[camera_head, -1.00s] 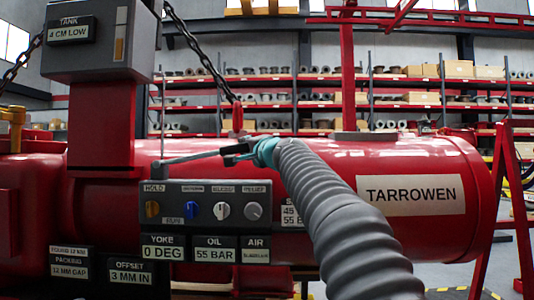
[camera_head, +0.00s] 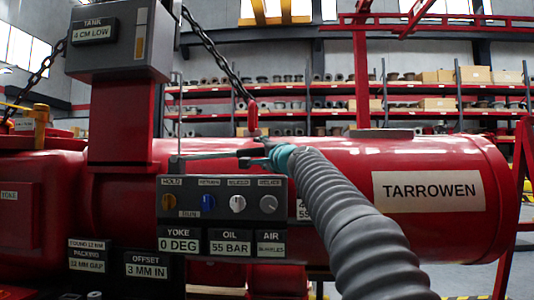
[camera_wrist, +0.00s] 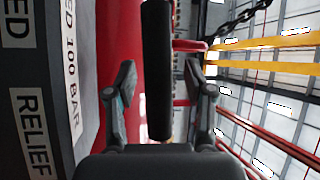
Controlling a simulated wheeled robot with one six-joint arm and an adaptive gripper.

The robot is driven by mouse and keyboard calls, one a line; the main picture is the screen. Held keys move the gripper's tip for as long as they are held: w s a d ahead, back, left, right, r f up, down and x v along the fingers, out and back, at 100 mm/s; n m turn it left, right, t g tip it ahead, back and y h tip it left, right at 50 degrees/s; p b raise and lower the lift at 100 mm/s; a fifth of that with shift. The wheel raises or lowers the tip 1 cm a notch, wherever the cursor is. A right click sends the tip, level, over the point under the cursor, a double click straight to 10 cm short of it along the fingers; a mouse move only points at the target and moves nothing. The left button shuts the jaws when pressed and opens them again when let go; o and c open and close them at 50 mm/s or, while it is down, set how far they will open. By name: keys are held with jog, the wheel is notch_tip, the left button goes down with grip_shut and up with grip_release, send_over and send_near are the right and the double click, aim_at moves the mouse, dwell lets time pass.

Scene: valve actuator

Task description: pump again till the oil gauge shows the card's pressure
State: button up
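The oil gauge (camera_head: 230,243) on the red actuator reads 55 BAR. A card (camera_head: 304,210) right of the knob panel is mostly hidden behind my arm; its lower line begins with 55. The pump lever (camera_head: 215,156) runs roughly level from a thin upright post above the panel to my gripper (camera_head: 268,154). In the wrist view its black grip (camera_wrist: 157,70) lies between my two fingers (camera_wrist: 160,88). The fingers stand apart, with a visible gap on each side of the grip.
The knob panel (camera_head: 222,187) sits just below the lever, close to my gripper; its RELIEF label (camera_wrist: 33,133) shows in the wrist view. A chain (camera_head: 218,62) hangs to a red lug (camera_head: 252,118) behind. The tank box (camera_head: 121,42) stands upper left, reading 4 CM LOW.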

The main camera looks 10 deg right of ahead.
jog(key=shift+d, duration=0.15)
jog(key=v, duration=1.2)
jog(key=shift+r, duration=0.1)
